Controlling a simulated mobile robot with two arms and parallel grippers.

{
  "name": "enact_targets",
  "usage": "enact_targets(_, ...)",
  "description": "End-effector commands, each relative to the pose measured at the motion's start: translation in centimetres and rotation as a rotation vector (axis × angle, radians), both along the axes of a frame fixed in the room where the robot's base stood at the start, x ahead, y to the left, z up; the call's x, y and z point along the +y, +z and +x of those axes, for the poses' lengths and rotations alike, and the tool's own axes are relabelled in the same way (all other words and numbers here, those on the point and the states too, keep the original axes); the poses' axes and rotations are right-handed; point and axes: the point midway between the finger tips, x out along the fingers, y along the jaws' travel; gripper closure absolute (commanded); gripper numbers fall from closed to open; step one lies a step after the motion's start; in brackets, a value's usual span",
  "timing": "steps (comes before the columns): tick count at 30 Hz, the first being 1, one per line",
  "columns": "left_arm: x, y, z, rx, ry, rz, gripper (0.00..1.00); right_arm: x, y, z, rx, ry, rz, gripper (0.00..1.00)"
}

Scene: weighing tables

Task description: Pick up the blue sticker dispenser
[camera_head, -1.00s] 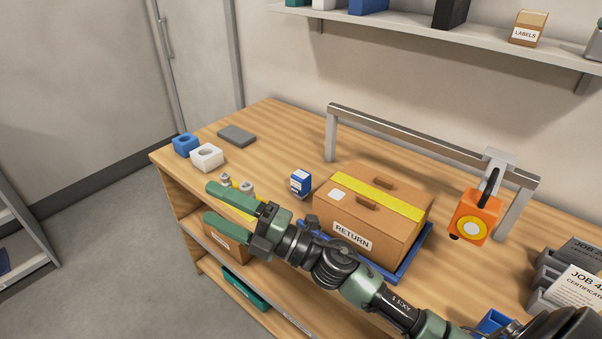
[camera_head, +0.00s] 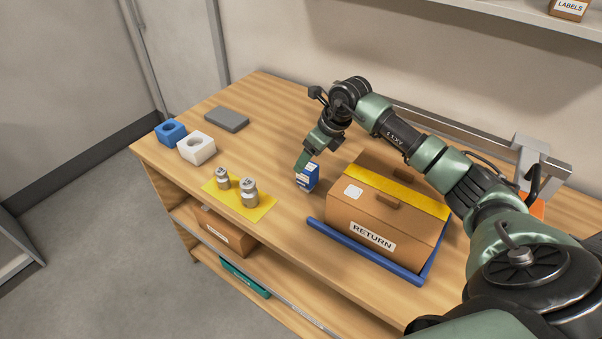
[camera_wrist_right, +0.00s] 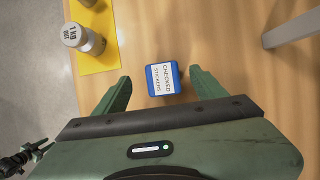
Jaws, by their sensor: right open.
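The blue sticker dispenser (camera_head: 310,178) stands on the wooden table, left of the brown RETURN box. In the right wrist view, this small blue box (camera_wrist_right: 163,79) has a white label reading CHECKED STICKERS. My right gripper (camera_head: 303,161) is open and points down at the dispenser, partly covering it in the head view. In the wrist view the dispenser lies between the two green fingers (camera_wrist_right: 160,75), with a gap on each side. How far the fingertips are above the table is hard to tell.
The RETURN box (camera_head: 368,218) sits in a blue tray (camera_head: 335,236) close to the right. A yellow mat (camera_head: 262,209) with metal weights (camera_head: 249,191) lies to the left. A white block (camera_head: 197,148), a blue block (camera_head: 170,132) and a grey slab (camera_head: 227,119) are farther left. A metal frame (camera_head: 520,150) stands behind.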

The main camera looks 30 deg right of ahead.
Motion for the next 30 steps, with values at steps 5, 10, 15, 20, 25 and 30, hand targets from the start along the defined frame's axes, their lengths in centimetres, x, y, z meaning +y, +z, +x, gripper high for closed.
enact_targets(5,0.1,-1.7,-0.5,0.007,0.0,0.001,0.64,-0.7,-1.9,0.4,0.013,-0.01,-0.026,0.29)
enact_targets(10,0.1,-2.4,-0.5,0.006,0.0,0.001,0.64,-0.4,-3.2,0.9,0.012,-0.009,-0.024,0.29)
enact_targets(15,0.1,-3.8,-0.4,0.006,0.0,0.001,0.64,0.2,-5.5,1.3,0.012,-0.007,-0.021,0.29)
enact_targets(20,0.1,-5.3,-0.4,0.006,0.0,0.001,0.64,0.5,-7.5,2.1,0.011,-0.01,-0.021,0.29)
enact_targets(25,0.1,-5.1,-0.4,0.006,0.0,0.001,0.64,0.5,-7.4,2.2,0.01,-0.009,-0.024,0.29)
enact_targets(30,0.1,-5.1,-0.4,0.006,0.0,0.001,0.64,0.5,-7.4,2.2,0.01,-0.008,-0.023,0.54)
